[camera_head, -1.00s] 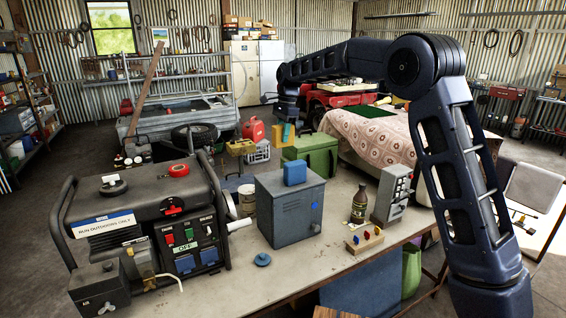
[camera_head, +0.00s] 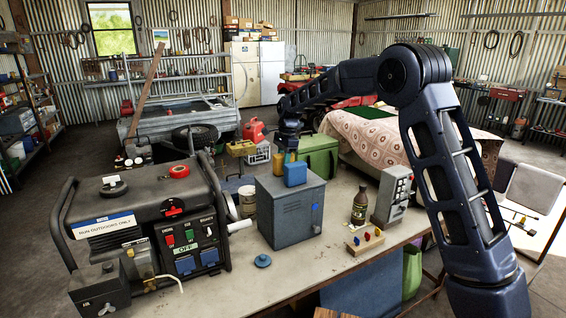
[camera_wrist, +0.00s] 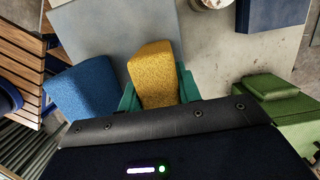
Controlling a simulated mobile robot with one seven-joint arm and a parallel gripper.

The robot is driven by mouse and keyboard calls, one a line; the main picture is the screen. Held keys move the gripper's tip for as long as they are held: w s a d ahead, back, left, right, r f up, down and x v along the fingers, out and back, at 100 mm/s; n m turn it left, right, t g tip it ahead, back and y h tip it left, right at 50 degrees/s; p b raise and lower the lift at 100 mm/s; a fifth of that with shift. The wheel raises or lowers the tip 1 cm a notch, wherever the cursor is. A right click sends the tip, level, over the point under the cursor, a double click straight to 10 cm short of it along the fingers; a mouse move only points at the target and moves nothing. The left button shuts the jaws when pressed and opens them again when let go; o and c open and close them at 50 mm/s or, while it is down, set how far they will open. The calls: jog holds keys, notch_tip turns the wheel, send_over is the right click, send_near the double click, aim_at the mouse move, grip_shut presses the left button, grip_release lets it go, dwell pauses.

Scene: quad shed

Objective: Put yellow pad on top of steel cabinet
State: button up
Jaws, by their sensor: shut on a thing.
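My gripper (camera_wrist: 159,92), with teal fingers, is shut on the yellow pad (camera_wrist: 157,70). The grey steel cabinet (camera_head: 290,220) stands on the workbench, with a blue pad (camera_head: 295,174) on its top. In the head view the yellow pad (camera_head: 290,157) shows just behind the blue pad, partly hidden by it. In the wrist view the blue pad (camera_wrist: 85,88) lies left of the yellow pad, a little apart, and the pale grey surface beyond appears to be the cabinet top. I cannot tell whether the yellow pad touches the cabinet.
A generator (camera_head: 150,225) stands left of the cabinet. A brown bottle (camera_head: 360,207), a grey switch box (camera_head: 391,195) and a small wooden peg block (camera_head: 365,241) stand to the right. A green toolbox (camera_head: 319,156) is behind.

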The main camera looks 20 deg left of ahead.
jog(key=shift+f, duration=0.15)
jog(key=o, duration=0.9)
jog(key=r, duration=0.4)
jog(key=w+r, duration=0.1)
jog(key=r, duration=0.3)
jog(key=d+r, duration=0.1)
jog(key=r, duration=0.3)
jog(key=shift+w+d+r, duration=0.1)
jog(key=shift+w, duration=0.05)
